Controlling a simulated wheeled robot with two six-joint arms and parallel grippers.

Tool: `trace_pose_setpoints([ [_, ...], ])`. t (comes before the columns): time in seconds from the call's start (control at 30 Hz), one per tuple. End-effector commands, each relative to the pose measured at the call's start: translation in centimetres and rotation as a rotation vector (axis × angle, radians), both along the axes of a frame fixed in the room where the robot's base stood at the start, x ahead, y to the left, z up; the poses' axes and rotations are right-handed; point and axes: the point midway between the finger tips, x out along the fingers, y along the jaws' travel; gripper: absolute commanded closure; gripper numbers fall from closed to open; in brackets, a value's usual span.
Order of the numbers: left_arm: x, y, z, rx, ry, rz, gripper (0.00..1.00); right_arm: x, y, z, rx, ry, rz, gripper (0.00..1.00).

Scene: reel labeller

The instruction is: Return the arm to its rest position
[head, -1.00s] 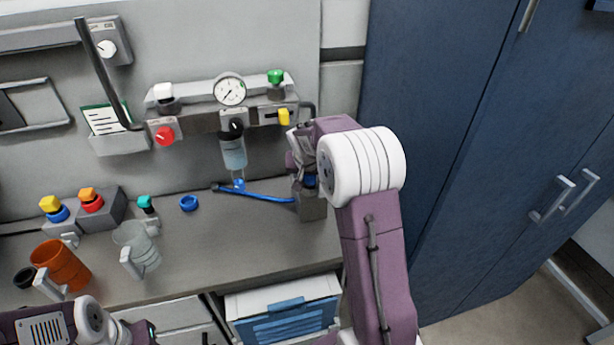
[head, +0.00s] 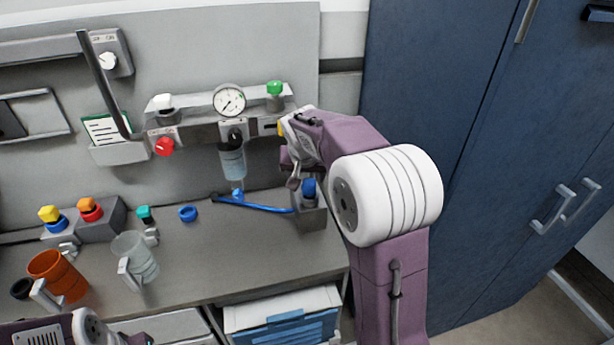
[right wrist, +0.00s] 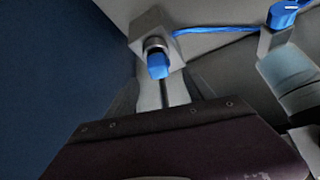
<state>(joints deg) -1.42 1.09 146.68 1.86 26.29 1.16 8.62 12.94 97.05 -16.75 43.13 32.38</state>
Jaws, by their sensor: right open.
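My right arm reaches in from the lower right in the head view. Its gripper (head: 291,180) is open and empty, in front of the panel and just left of and above a grey block (head: 311,217) on the bench. A blue hose plug (head: 309,188) stands in this block, with a blue hose (head: 258,206) running left from it. In the right wrist view the blue plug (right wrist: 158,66) sits beyond the fingers (right wrist: 165,92), apart from them. My left gripper (head: 135,339) is only partly in view at the bottom left edge; its jaws cannot be made out.
The panel carries a gauge (head: 229,99), a green knob (head: 274,88), a red knob (head: 165,147) and a filter bowl (head: 233,162). An orange mug (head: 60,275) and a clear jug (head: 135,258) stand on the bench at left. A blue cabinet (head: 470,130) closes off the right side.

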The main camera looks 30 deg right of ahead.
Motion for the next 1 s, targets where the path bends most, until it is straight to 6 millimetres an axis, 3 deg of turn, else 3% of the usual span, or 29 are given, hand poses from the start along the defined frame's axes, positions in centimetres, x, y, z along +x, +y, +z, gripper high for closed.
trace_pose_setpoints([
  [0.23, 0.0, 0.0, 0.0, 0.000, 0.000, 0.000, 0.64, 0.0, 0.1, 0.0, 0.000, 0.000, 0.001, 0.39],
  [0.33, 0.0, 0.0, 0.0, 0.000, 0.000, 0.000, 0.64, -0.1, 1.9, 0.7, -0.001, -0.012, 0.041, 0.39],
  [0.47, 0.0, 0.0, 0.0, 0.000, 0.000, 0.000, 0.64, -5.4, 6.1, -4.1, 0.059, 0.116, 0.113, 0.39],
  [0.6, 0.0, 0.0, 0.0, 0.000, 0.000, 0.000, 0.64, -13.5, 10.1, -10.3, 0.120, 0.277, 0.258, 0.39],
  [0.7, 0.0, 0.0, 0.0, 0.000, 0.000, 0.000, 0.64, -18.8, 11.7, -13.6, 0.151, 0.367, 0.354, 0.39],
  [0.8, 0.0, 0.0, 0.0, 0.000, 0.000, 0.000, 0.64, -22.3, 12.3, -15.7, 0.166, 0.421, 0.434, 0.39],
  [1.0, 0.0, 0.0, 0.0, 0.000, 0.000, 0.000, 0.64, -21.8, 12.5, -15.8, 0.141, 0.405, 0.526, 0.39],
])
